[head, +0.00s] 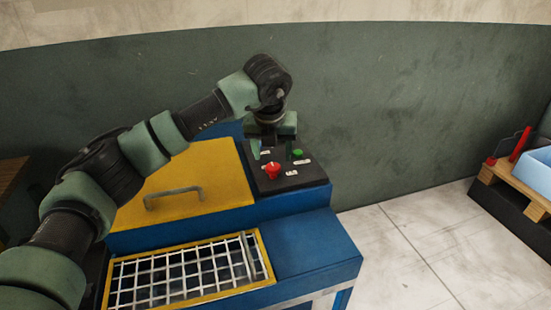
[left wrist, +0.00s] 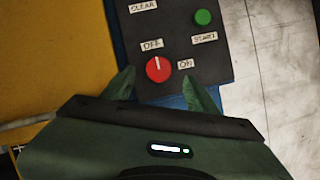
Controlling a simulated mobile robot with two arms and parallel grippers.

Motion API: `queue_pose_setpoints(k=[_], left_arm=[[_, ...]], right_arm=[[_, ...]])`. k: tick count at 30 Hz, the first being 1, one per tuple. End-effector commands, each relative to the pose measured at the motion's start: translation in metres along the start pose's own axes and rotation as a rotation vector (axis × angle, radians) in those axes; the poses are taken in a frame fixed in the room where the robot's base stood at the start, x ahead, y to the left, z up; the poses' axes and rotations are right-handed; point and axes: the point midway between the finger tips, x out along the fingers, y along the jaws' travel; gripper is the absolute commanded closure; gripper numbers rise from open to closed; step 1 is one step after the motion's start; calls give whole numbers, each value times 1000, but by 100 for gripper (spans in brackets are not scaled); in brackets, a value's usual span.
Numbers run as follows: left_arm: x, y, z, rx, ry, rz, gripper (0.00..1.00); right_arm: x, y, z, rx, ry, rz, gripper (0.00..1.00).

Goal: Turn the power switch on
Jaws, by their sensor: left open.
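The power switch is a red round knob (left wrist: 158,69) on a black control panel (left wrist: 215,80). In the left wrist view its white mark points up toward the OFF label (left wrist: 152,44); the ON label (left wrist: 186,64) is to its right. In the head view the red knob (head: 272,172) shows just below my left gripper (head: 268,152). The left gripper is open and empty, and in the left wrist view its fingertips (left wrist: 159,78) appear on either side of the knob. I cannot tell how far above the panel they are. My right gripper is in neither view.
A green START button (left wrist: 203,18) and a CLEAR label (left wrist: 143,6) are on the same panel. The blue press has a yellow lid with a handle (head: 173,196) and a wire grid (head: 185,272) in front. Clear floor (head: 410,245) is to the right, with a pallet (head: 515,185) beyond.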

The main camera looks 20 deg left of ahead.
Motion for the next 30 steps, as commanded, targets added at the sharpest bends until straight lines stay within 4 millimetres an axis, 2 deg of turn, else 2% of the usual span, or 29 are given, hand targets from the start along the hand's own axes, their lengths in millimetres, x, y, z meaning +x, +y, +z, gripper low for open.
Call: queue_pose_setpoints(k=[3,7,12,20,21,23,27,30], left_arm=[[20,0,0,0,4,2,42],[39,0,0,-1,3,0,42],[53,0,0,0,1,0,42],[56,0,0,1,0,0,42],[56,0,0,0,0,0,44],[56,0,0,0,0,0,61],[56,0,0,0,0,0,100],[56,0,0,1,0,-1,100]], right_arm=[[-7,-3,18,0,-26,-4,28],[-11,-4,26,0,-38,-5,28],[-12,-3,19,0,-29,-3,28],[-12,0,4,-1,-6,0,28],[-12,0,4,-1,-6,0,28],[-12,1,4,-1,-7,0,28],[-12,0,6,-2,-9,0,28],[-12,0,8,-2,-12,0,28]])
